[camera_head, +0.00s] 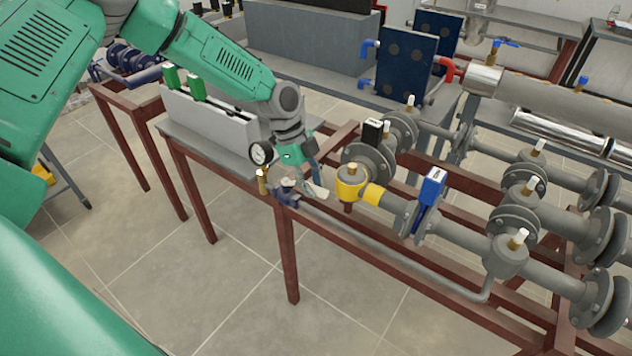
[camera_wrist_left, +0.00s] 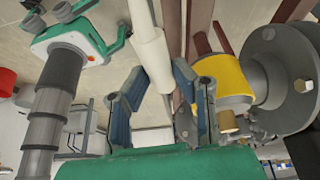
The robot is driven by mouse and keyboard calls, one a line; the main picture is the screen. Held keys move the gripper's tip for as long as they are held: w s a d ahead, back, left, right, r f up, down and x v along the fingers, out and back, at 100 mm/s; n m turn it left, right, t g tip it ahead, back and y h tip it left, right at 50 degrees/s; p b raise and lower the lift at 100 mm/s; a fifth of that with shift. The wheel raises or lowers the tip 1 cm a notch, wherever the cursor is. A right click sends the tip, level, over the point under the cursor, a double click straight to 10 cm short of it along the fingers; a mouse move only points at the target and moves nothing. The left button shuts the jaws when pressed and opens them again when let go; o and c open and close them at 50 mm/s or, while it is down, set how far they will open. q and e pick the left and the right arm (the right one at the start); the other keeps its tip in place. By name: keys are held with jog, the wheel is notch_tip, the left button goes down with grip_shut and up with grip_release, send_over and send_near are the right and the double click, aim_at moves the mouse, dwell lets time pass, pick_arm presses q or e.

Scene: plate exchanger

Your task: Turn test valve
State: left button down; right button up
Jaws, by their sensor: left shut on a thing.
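My left gripper (camera_head: 314,184) reaches down from the upper left to the near-left end of the pipe rack. It also shows in the left wrist view (camera_wrist_left: 165,95), its blue-grey fingers around a pale, narrow part (camera_wrist_left: 167,104). My right gripper is not in view.
A yellow fitting (camera_head: 349,188) stands just right of the gripper and also shows in the left wrist view (camera_wrist_left: 223,78). A pressure gauge (camera_head: 261,153) is close on the left. The floor in front is clear.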

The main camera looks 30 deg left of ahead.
aim_at(295, 182)
pick_arm(q)
jog(key=shift+s+a+f+m, duration=0.15)
jog(key=shift+s+f+m, duration=0.1)
jog(key=shift+s+m, duration=0.2)
jog(key=shift+g, duration=0.3)
jog(key=c, duration=1.3)
grip_release()
jog(key=shift+c, duration=0.2)
jog(key=shift+w+a, duration=0.1)
jog(key=shift+a, duration=0.05)
jog(key=shift+r, duration=0.2)
jog(key=v, duration=1.1)
jog(key=shift+a+r, duration=0.25)
